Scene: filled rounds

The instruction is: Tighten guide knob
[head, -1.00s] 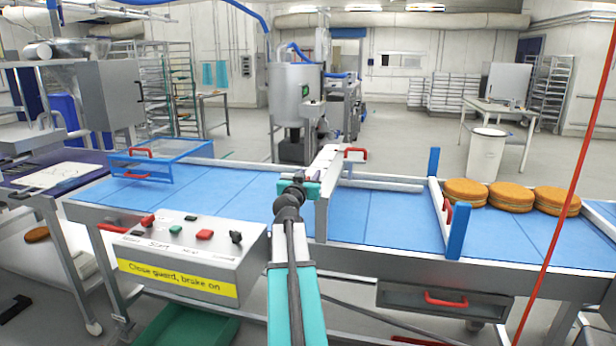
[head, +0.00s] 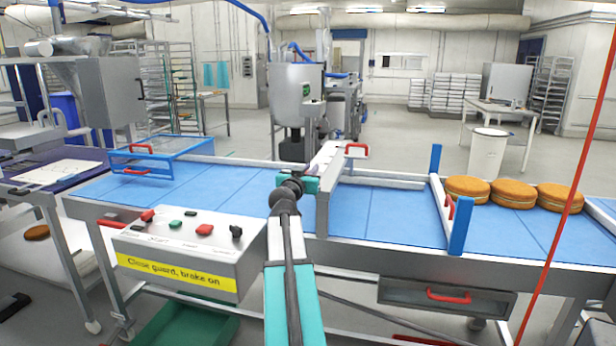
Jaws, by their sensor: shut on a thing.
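My gripper (head: 308,185), with teal jaws, is at the near left side of the upright grey guide plate (head: 322,205) on the blue conveyor. I see it from behind, past my dark wrist joint. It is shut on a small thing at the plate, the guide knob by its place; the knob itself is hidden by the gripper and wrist. A red handle (head: 357,150) stands at the far end of the plate. Another white guide rail (head: 440,205) with blue posts crosses the belt to the right.
The control box (head: 190,250), with buttons and a yellow "Close guard, brake on" label, stands left of my arm. A blue-framed guard (head: 185,147) is at the belt's left. Several round cakes (head: 512,194) sit at the right. A red cord (head: 560,225) hangs at right.

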